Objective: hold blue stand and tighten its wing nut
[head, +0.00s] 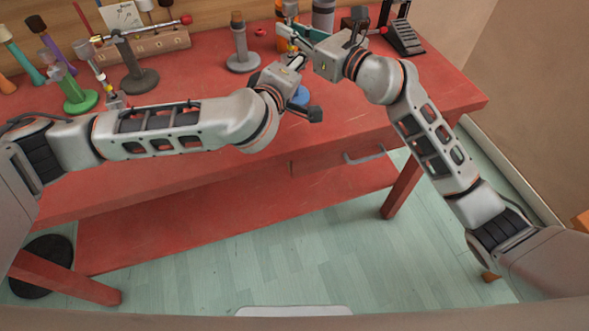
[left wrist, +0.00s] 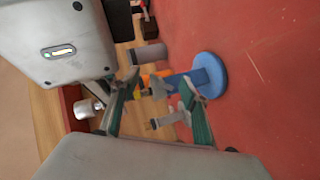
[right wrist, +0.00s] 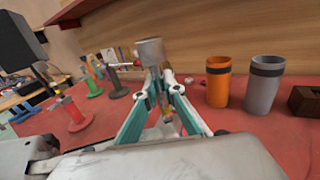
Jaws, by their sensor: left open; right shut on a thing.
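The blue stand has a round blue base (left wrist: 212,72) that lies on the red bench. The base also shows in the head view (head: 301,96), partly behind my left gripper. A thin rod rises from its post to a silver can (right wrist: 150,51). My right gripper (right wrist: 161,84) is shut on the stand's upper part, just below the can; the can also shows in the left wrist view (left wrist: 87,107). My left gripper (left wrist: 155,92) is open, its fingers near the upper end of the blue post. I cannot clearly make out the wing nut among the small yellow and red parts.
A green stand (head: 78,100), a dark stand (head: 137,78) and a grey stand (head: 242,58) stand to the left on the bench. An orange cup (right wrist: 218,82) and a grey cup (right wrist: 263,86) stand close by. The bench front is clear.

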